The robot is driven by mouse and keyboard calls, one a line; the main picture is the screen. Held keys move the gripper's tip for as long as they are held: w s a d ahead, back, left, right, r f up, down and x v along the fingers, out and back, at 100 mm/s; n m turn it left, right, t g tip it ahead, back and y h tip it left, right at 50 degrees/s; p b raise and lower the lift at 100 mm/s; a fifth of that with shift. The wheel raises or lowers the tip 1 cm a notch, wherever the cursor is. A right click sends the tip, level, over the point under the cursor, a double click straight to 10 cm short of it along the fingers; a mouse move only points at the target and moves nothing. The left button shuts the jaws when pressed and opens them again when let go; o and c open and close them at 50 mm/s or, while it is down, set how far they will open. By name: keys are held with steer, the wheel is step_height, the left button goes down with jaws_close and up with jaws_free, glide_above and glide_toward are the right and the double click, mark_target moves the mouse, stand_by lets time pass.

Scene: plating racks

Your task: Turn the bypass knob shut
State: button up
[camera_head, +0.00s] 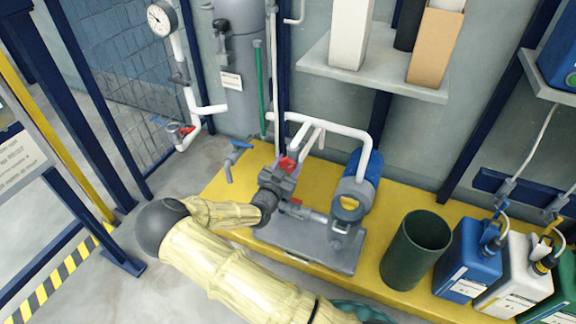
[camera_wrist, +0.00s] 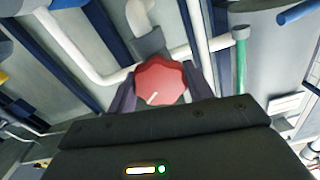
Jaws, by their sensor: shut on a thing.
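The bypass knob is a red lobed knob (camera_head: 287,164) on the pump pipework, at the far end of my gripper in the head view. In the wrist view the red knob (camera_wrist: 161,80) sits between my two fingers, with a short white mark on its face pointing to the lower left. My gripper (camera_head: 281,172) is shut on the knob, with a finger on either side. My gripper also shows in the wrist view (camera_wrist: 160,88).
A pump with a blue motor (camera_head: 362,170) and white pipes (camera_head: 322,124) stand on a yellow platform (camera_head: 228,183). A dark green bin (camera_head: 415,250) and several jugs, one blue (camera_head: 468,262), stand at right.

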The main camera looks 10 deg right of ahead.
steer(key=shift+n+p, duration=0.4)
steer(key=shift+n, duration=0.1)
steer(key=shift+n+p, duration=0.6)
steer(key=shift+n, duration=0.3)
steer(key=shift+s+f+n+p, duration=0.1)
steer(key=shift+n+p, duration=0.7)
steer(key=shift+n, duration=0.9)
steer(key=o, duration=1)
steer(key=shift+s+a, duration=0.35)
steer(key=shift+a, duration=0.1)
steer(key=p+v, duration=0.5)
steer(key=v, duration=1.1)
steer(key=shift+s, duration=0.2)
